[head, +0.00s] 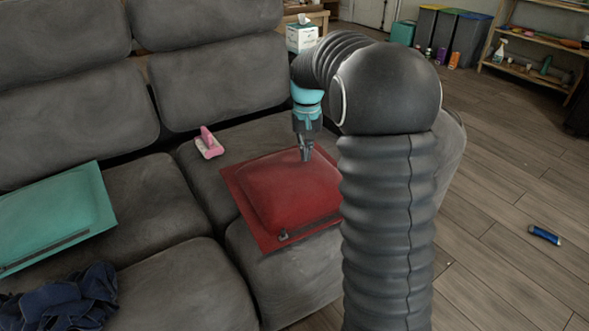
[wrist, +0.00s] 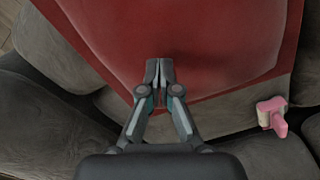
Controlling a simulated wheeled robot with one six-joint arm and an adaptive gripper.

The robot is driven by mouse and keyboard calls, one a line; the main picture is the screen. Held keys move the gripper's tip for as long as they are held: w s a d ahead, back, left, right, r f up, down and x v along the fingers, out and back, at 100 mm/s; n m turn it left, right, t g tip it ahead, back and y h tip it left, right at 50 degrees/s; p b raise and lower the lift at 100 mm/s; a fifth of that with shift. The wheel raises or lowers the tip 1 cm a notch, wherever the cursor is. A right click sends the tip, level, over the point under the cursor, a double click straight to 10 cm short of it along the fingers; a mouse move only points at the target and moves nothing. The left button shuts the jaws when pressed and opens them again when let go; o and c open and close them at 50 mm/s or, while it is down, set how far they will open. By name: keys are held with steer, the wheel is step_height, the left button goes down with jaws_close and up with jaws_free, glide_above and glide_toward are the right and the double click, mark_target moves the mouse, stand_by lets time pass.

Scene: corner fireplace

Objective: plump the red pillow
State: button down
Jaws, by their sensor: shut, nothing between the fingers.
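The red pillow (head: 290,193) lies flat on the right seat of the grey sofa in the head view, its middle raised above a flat border. It fills the upper part of the wrist view (wrist: 210,40). My gripper (head: 306,158) points down over the pillow's far part, with its fingers shut and empty. In the wrist view the closed fingertips (wrist: 159,66) lie over the red fabric near one edge. I cannot tell whether they touch it. My arm hides the pillow's right edge in the head view.
A pink and white object (head: 208,143) lies on the sofa (head: 150,200) left of the pillow. A green pillow (head: 55,218) and dark blue cloth (head: 65,300) lie farther left. A tissue box (head: 301,36) stands behind. A blue cylinder (head: 544,235) lies on the otherwise open floor at right.

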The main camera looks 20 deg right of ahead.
mark_target(305, 168)
steer(key=shift+f, duration=0.1)
steer(key=shift+f+b, duration=0.95)
steer(key=shift+f, duration=0.6)
step_height(305, 168, up, 3)
steer(key=p, duration=0.3)
steer(key=shift+r, duration=0.2)
